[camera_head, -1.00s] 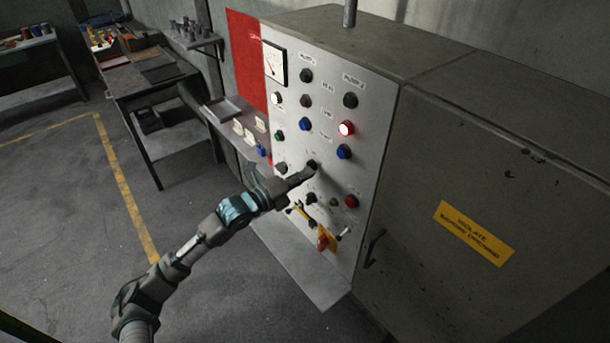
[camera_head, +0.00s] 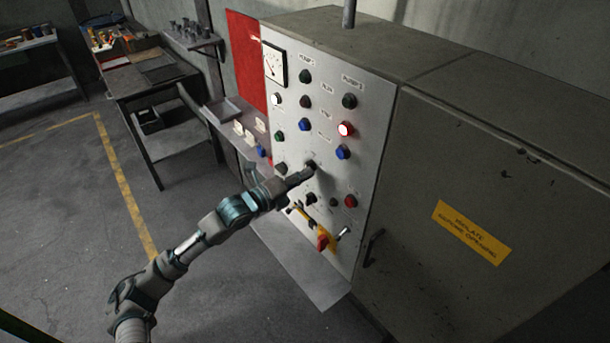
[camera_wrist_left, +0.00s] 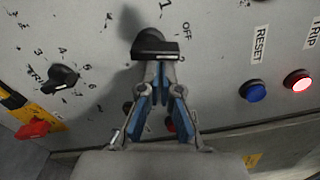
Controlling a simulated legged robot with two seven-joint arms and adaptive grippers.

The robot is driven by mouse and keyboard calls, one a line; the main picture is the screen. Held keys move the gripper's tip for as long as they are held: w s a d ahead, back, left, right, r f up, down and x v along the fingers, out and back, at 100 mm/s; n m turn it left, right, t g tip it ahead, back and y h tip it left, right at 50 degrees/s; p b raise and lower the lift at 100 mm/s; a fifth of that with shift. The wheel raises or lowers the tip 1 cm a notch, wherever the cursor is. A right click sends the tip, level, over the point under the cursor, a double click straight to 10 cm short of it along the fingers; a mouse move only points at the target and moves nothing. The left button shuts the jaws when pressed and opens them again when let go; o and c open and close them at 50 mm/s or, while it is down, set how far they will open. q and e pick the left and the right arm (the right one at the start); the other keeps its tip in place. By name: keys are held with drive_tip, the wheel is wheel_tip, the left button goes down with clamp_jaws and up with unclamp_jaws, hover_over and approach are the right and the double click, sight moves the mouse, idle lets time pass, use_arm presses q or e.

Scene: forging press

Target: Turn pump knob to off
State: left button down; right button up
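The black pump knob (camera_wrist_left: 155,43) is on the grey control panel (camera_head: 325,125), with 1, OFF and 2 printed around it in the left wrist view. In the head view the knob (camera_head: 312,164) is partly behind my gripper. My left gripper (camera_wrist_left: 161,72) has its fingers drawn close together, with the tips at the knob's near edge. No knob part shows clearly between the tips, and I cannot tell whether they touch it. In the head view my left gripper (camera_head: 305,175) reaches the panel from the lower left. My right gripper is not in view.
A numbered black selector (camera_wrist_left: 65,77), a blue RESET button (camera_wrist_left: 254,91) and a lit TRIP button (camera_wrist_left: 299,82) are nearby. A red and yellow switch (camera_head: 323,240) is below. A shelf (camera_head: 300,265) juts out under the panel. The floor at left is clear.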

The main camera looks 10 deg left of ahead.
use_arm(q)
drive_tip(key=shift+w+a+r, duration=0.25)
drive_tip(key=shift+a+r, duration=0.2)
drive_tip(key=shift+r, duration=0.05)
idle(0.7)
drive_tip(key=shift+s+d+f+p, duration=0.35)
drive_tip(key=shift+d+f+p, duration=0.05)
drive_tip(key=shift+f, duration=0.2)
drive_tip(key=v, duration=0.8)
drive_tip(key=shift+s+f+b, duration=0.15)
drive_tip(key=shift+s+b, duration=0.15)
drive_tip(key=shift+s, duration=0.05)
drive_tip(key=shift+d, duration=0.25)
